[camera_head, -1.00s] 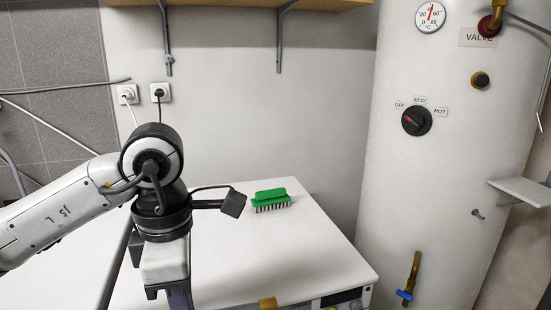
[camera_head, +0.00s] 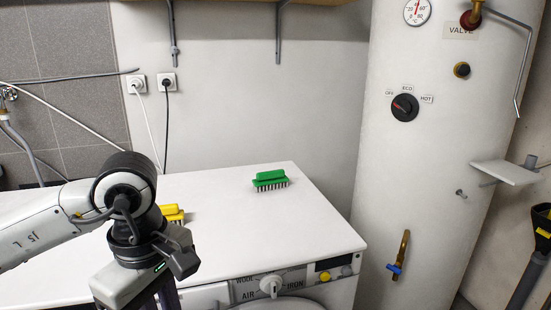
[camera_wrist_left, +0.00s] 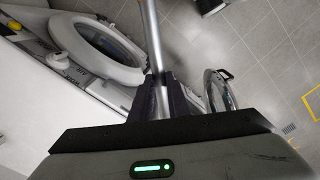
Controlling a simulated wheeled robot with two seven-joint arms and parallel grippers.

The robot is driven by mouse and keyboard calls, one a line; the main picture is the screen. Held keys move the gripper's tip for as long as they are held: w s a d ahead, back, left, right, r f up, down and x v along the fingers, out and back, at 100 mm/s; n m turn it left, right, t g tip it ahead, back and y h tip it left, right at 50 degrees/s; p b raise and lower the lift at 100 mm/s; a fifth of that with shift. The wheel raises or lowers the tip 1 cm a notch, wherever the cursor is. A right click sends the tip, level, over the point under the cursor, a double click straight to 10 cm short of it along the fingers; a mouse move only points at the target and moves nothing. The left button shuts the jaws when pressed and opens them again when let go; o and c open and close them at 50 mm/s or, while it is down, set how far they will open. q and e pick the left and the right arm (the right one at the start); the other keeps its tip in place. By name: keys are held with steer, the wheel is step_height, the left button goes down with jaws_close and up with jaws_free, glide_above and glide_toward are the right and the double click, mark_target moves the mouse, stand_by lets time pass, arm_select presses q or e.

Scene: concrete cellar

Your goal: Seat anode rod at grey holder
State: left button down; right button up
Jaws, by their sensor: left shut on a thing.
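The anode rod appears to be the slim silver rod (camera_wrist_left: 152,38) in the left wrist view. It runs from between my fingers to the top edge, so its far end is out of view. My left gripper (camera_wrist_left: 161,98) is shut on it. In the head view my left wrist is over the front left of the white top, and the fingers and rod are mostly hidden or cut off. A short grey cylinder (camera_head: 530,162) by a small pale shelf at the right may be the grey holder. It is far from my left gripper. My right gripper is not in view.
A green brush (camera_head: 270,180) and a partly hidden yellow brush (camera_head: 172,212) lie on the white washing-machine top (camera_head: 235,225). The white boiler (camera_head: 420,160) stands to the right. A black and yellow object (camera_head: 540,230) is at the right edge. Tiled floor (camera_wrist_left: 245,40) is open below.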

arm_select(q)
steer(key=s+a+f+m, duration=0.4)
steer(key=f+m, duration=0.1)
steer(key=m, duration=0.8)
steer(key=shift+a+f, duration=0.15)
